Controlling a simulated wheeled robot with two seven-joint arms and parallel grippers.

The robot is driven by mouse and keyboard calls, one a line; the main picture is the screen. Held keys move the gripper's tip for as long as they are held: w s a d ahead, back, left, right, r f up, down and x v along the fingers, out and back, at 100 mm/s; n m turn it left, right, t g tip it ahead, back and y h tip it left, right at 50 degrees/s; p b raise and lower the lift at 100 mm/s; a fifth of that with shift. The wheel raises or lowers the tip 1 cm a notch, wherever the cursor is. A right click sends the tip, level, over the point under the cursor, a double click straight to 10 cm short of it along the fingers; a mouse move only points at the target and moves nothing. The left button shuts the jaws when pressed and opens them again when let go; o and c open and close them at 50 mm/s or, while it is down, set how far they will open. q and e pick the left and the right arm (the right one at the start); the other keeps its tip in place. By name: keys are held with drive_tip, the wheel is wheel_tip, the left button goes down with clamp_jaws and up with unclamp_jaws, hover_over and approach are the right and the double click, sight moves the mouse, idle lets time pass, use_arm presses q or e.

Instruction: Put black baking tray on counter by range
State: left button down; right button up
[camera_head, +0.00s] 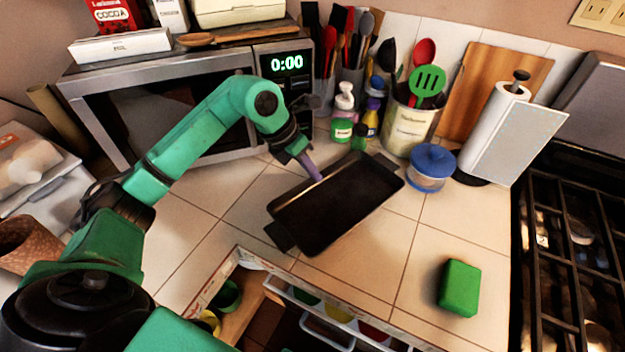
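The black baking tray (340,208) lies at a slant on the tiled counter (375,262), between the microwave and the range (570,250). It looks empty. My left arm reaches in from the left, and my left gripper (313,172) points down at the tray's far-left rim. One purple-grey finger shows at that rim. I cannot tell whether it touches the rim, or whether a second finger is hidden behind it. My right gripper is not in view.
A green sponge-like block (459,287) lies on the front right counter. A blue-lidded jar (431,167), a utensil crock (410,125) and a paper towel roll (490,130) stand behind and right of the tray. An open drawer (325,312) is below the front edge.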

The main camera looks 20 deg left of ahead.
sight(312, 181)
use_arm(q)
wheel_tip(312, 181, down, 3)
drive_tip(key=shift+s, duration=0.1)
drive_tip(key=shift+f, duration=0.35)
drive_tip(key=c, duration=1.1)
unclamp_jaws()
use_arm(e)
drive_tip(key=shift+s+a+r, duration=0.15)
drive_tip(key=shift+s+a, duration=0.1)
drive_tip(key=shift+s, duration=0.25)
use_arm(q)
drive_tip(key=b+v, duration=0.1)
drive_tip(key=v, duration=1.1)
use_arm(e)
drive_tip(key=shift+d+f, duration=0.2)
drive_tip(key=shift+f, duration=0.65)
